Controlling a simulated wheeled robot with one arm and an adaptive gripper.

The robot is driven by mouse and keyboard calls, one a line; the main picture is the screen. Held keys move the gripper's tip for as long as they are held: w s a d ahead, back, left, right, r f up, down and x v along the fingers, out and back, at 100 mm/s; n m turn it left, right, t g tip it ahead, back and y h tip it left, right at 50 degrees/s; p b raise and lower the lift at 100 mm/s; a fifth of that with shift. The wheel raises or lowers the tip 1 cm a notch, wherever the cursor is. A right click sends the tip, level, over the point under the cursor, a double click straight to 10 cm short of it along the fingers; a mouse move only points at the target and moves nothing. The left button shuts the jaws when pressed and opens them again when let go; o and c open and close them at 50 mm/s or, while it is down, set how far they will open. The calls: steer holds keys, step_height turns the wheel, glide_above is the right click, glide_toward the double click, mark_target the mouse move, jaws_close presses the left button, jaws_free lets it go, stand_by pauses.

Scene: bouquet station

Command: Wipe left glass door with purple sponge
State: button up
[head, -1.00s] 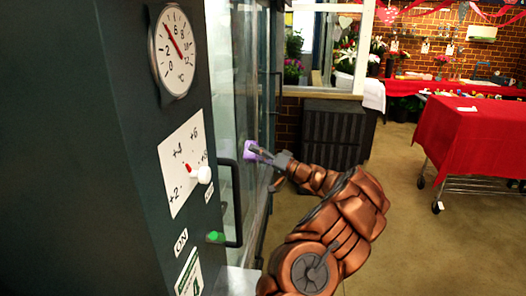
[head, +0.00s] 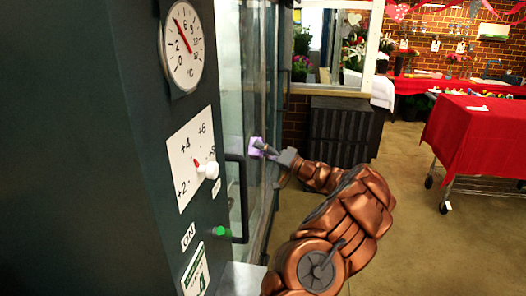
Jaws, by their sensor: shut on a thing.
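The purple sponge (head: 256,148) is held at the end of my arm, against or very close to the glass; I cannot tell if it touches. My gripper (head: 268,149) is shut on the sponge, with its fingers partly hiding it. The glass door (head: 236,90) of the dark cabinet is seen at a steep angle, left of my gripper. Its dark handle (head: 241,200) stands out from the near side, nearer to me than the sponge. A second dark upright handle (head: 283,85) shows farther along the cabinet front.
The cabinet side (head: 125,150) carries a round thermometer (head: 182,45), a dial plate with a red and white knob (head: 207,169) and a green button (head: 221,231). A dark ribbed crate (head: 345,133) stands beyond my gripper. A red-covered cart (head: 475,135) is at right. The floor between is clear.

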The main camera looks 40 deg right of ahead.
steer(key=shift+w+a+b, duration=0.4)
steer(key=shift+w+b, duration=0.15)
steer(key=shift+b, duration=0.1)
steer(key=shift+w, duration=0.1)
steer(key=shift+w+d+f, duration=0.1)
steer(key=shift+w+d, duration=0.05)
steer(key=shift+d, duration=0.1)
steer(key=shift+w+d+f+b, duration=0.1)
steer(key=shift+w+d+b, duration=0.4)
steer(key=shift+d, duration=0.3)
steer(key=shift+w+d+r, duration=0.2)
steer(key=shift+w+d, duration=0.2)
steer(key=shift+d, duration=0.1)
